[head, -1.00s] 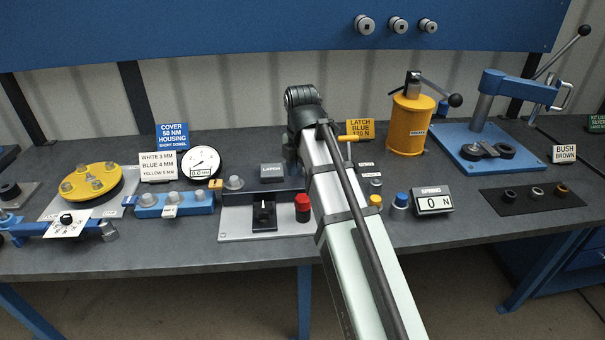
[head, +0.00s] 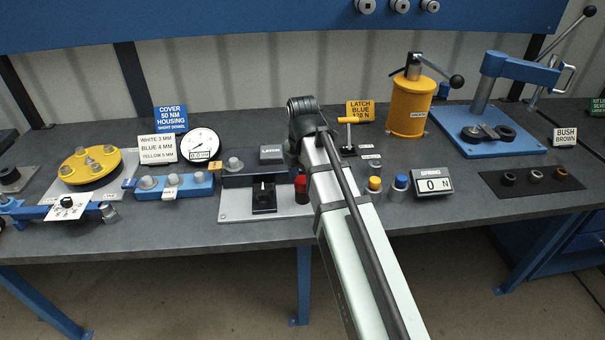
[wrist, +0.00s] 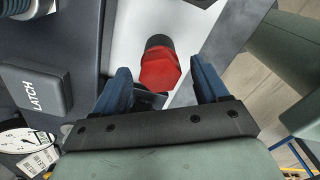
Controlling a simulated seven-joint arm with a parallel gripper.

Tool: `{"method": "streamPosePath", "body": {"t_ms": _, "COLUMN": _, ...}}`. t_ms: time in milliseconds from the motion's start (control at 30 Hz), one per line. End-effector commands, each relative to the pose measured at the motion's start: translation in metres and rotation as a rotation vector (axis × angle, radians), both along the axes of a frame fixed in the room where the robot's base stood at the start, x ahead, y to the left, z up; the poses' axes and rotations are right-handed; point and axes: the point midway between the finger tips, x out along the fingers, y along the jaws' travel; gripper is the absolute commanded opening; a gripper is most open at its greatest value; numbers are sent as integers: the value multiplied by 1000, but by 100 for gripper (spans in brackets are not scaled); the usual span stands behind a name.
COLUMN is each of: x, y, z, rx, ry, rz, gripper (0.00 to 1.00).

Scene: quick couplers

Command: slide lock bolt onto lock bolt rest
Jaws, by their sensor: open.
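A red knob with a dark end (wrist: 158,68) lies between the fingertips in the wrist view. In the head view the red piece (head: 301,188) stands at the right end of the pale latch plate (head: 235,208), partly behind my arm. It may be the lock bolt; no label confirms this. My gripper (wrist: 160,78) is open, with one blue finger on each side of the red knob; contact is not clear. The head view hides the fingers behind my arm. A black block with a slot (head: 264,196) stands on the plate. I cannot identify the lock bolt rest.
A grey LATCH block (head: 272,153) stands behind the plate. Right of my arm are a yellow T-handle (head: 348,121), yellow and blue caps (head: 400,185) and a spring readout (head: 433,184). A dial gauge (head: 201,145) stands to the left. The bench front is clear.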

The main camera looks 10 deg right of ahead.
Motion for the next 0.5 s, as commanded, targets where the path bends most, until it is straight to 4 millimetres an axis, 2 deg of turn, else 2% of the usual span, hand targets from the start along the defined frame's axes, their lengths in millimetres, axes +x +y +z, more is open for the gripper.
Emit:
{"method": "streamPosePath", "body": {"t_ms": 167, "x": 0, "y": 0, "z": 0, "rx": 0, "ry": 0, "rz": 0, "gripper": 73}}
{"method": "streamPosePath", "body": {"t_ms": 500, "x": 0, "y": 0, "z": 0, "rx": 0, "ry": 0, "rz": 0, "gripper": 42}}
